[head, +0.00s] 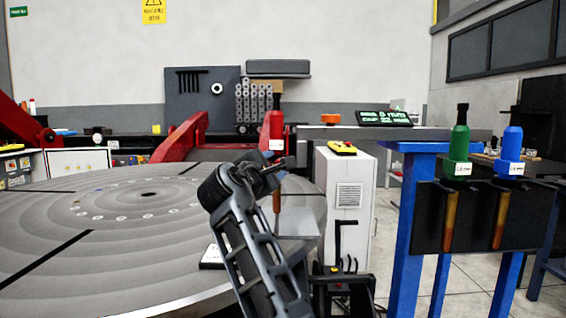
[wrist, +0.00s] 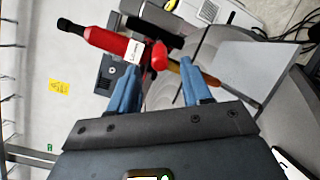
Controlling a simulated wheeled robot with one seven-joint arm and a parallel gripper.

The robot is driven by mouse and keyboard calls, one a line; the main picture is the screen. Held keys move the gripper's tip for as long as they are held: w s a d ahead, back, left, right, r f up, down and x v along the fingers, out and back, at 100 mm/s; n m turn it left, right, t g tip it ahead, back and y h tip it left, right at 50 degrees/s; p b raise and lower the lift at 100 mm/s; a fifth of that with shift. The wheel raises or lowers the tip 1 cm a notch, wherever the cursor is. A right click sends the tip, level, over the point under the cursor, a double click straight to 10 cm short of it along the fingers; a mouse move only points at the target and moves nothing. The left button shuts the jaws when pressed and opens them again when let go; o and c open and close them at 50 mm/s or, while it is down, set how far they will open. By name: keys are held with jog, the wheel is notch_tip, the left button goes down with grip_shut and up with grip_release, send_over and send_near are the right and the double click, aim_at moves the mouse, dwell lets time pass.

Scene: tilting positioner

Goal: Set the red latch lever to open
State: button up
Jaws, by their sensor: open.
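My gripper (head: 274,172) is open at the right front of the round grey table in the head view. Its two blue fingers also show in the wrist view (wrist: 160,80). A red-bodied tool (head: 273,128) with a dark top, white label and amber shaft stands upright just beyond the gripper. In the wrist view the red tool (wrist: 113,42) crosses beyond the fingertips, with a rounded red part (wrist: 159,56) between them. I cannot tell whether the fingers touch it. No part is clearly recognisable as a latch lever, nor can I read its setting.
The round grey table (head: 130,225) fills the left. A green tool (head: 459,145) and a blue tool (head: 511,148) hang in a dark holder (head: 432,240) on a blue stand at right. A white cabinet (head: 345,225) stands behind my arm. Red arms (head: 183,138) rise behind the table.

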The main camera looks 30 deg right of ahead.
jog(key=x, duration=0.6)
jog(key=shift+a, duration=0.1)
grip_shut()
dwell(0.3)
jog(key=shift+s, duration=0.1)
